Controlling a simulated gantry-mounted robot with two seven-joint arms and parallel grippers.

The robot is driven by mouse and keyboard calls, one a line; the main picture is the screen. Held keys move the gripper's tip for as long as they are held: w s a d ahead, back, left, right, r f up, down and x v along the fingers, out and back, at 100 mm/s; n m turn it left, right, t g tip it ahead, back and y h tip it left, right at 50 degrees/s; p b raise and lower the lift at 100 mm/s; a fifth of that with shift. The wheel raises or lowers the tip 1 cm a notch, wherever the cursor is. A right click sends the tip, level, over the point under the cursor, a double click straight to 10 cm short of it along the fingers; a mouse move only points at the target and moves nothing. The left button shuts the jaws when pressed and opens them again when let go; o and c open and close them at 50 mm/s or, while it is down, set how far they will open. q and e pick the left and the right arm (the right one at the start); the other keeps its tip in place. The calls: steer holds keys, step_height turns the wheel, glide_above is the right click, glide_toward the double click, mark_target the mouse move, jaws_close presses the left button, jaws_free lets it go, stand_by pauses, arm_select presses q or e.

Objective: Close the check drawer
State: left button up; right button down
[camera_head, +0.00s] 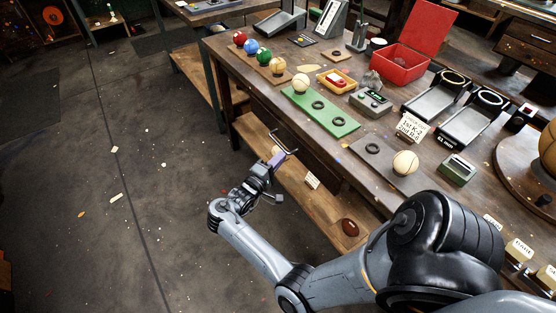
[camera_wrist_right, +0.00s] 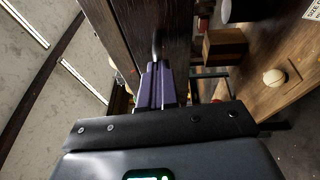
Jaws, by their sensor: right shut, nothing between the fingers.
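The check drawer (camera_head: 312,152) is a dark wood front under the workbench top, with a thin metal handle (camera_head: 284,138) on its left part. I cannot tell how far it stands out. My right gripper (camera_head: 279,155) is just in front of the handle, its purple fingers shut and empty. In the right wrist view the purple fingers (camera_wrist_right: 155,84) point at a dark wood face (camera_wrist_right: 170,25), with a dark bar (camera_wrist_right: 157,44) at their tips. I cannot tell if they touch it. My left gripper is out of view.
The workbench (camera_head: 335,145) carries a green board (camera_head: 320,112), several balls, a red box (camera_head: 402,65) and scales. The floor (camera_head: 120,190) to the left is open.

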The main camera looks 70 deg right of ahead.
mark_target(289, 153)
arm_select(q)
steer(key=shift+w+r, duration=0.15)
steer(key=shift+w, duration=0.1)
arm_select(e)
steer(key=shift+w, duration=0.15)
